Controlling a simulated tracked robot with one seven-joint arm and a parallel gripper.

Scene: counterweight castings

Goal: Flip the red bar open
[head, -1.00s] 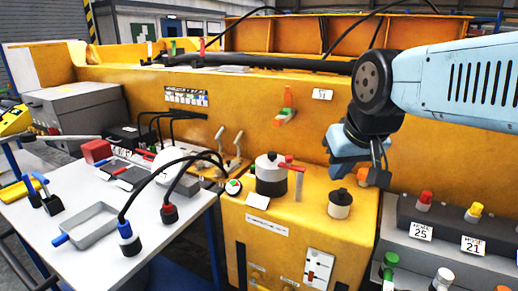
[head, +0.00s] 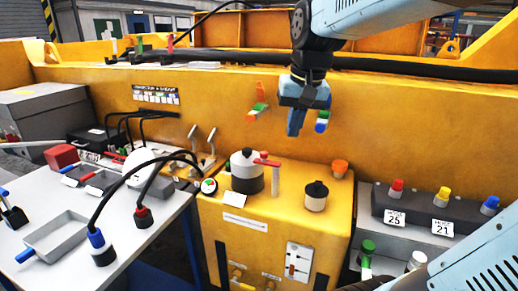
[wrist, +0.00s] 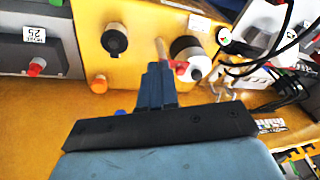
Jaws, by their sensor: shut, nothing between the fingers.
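The red bar (head: 267,162) lies across the top right side of a white and black cylinder (head: 246,172) on the yellow cabinet. A thin grey post (head: 275,182) stands under its right part. My gripper (head: 294,130) is shut and empty, fingers pointing down, above and right of the bar in the head view. Its fingertips (wrist: 158,66) show beside the bar in the wrist view; I cannot tell contact there, but the head view shows a gap.
A black-topped knob (head: 316,196) and an orange knob (head: 340,167) stand right of the bar. A round button (head: 209,186) and two levers (head: 202,143) are to the left. An orange and green handle (head: 258,108) is on the yellow wall. Cables arch over the table (head: 75,205).

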